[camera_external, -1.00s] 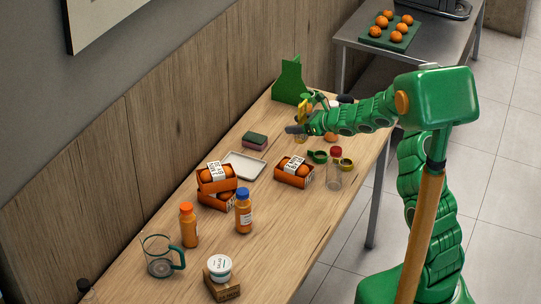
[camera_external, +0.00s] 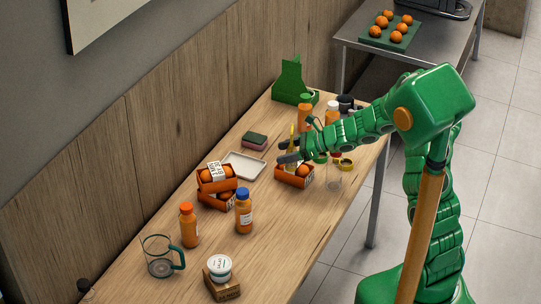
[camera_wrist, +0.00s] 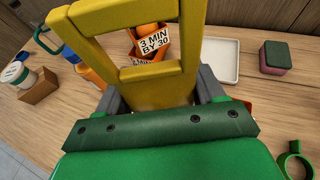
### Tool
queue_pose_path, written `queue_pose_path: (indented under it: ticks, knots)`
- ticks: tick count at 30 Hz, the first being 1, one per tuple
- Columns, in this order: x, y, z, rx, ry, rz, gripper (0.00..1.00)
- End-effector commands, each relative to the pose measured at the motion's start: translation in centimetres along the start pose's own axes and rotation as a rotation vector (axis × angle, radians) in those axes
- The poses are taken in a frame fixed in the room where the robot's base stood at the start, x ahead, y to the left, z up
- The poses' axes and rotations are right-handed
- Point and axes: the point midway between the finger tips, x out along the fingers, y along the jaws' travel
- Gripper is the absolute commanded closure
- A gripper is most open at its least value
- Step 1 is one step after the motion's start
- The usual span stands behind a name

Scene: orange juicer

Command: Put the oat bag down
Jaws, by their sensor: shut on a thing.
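My gripper (camera_external: 289,150) is shut on a yellow thing (camera_external: 293,133), which I take to be the oat bag. In the wrist view the yellow thing (camera_wrist: 155,88) is wide, with a handle-like frame on top, and sits between my grey fingers. It is over the table (camera_external: 262,226), above or just behind the orange crate (camera_external: 290,179) with oranges. I cannot tell whether its lower end touches anything, as it is hidden.
A white tray (camera_external: 245,165) and a green-pink sponge (camera_external: 254,141) lie to the left. Stacked orange crates (camera_external: 217,187), orange bottles (camera_external: 190,228), a glass jug (camera_external: 158,260) and a white tub (camera_external: 219,267) stand nearer.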

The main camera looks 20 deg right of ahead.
Motion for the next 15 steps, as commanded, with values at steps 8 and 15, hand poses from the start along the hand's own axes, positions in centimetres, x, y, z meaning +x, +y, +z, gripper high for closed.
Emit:
queue_pose_path:
  ticks: [8,15]
  knots:
    - [-0.3,11.6,-0.2,-0.107,-0.001,0.259,0.63]
    - [-2.5,21.2,-1.3,-0.194,0.001,0.474,0.63]
